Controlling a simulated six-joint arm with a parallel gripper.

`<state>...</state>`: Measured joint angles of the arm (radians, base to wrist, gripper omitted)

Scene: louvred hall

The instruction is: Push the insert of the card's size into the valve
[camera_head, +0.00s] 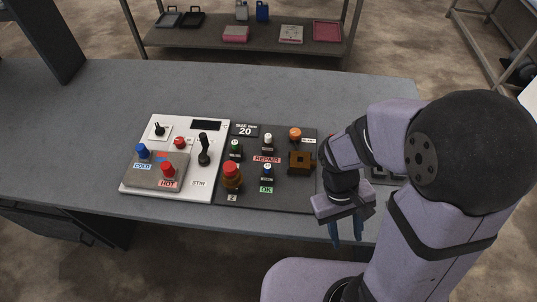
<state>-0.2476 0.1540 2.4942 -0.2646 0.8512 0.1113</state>
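The card (244,130) reads "SIZE mm 20" and stands at the back left of a dark panel. A brown block (301,162) with dark openings sits at the panel's right; it may be the valve, but I cannot be sure. I cannot pick out the inserts or their sizes for certain. My gripper (346,236) is at the right, in front of the panel's right end. Its two bluish fingers point down and stand apart, with nothing visible between them. My arm hides part of the panel's right side.
A white panel (208,187) with levers and COLD and HOT buttons is at left. The grey table (85,120) is clear at far left.

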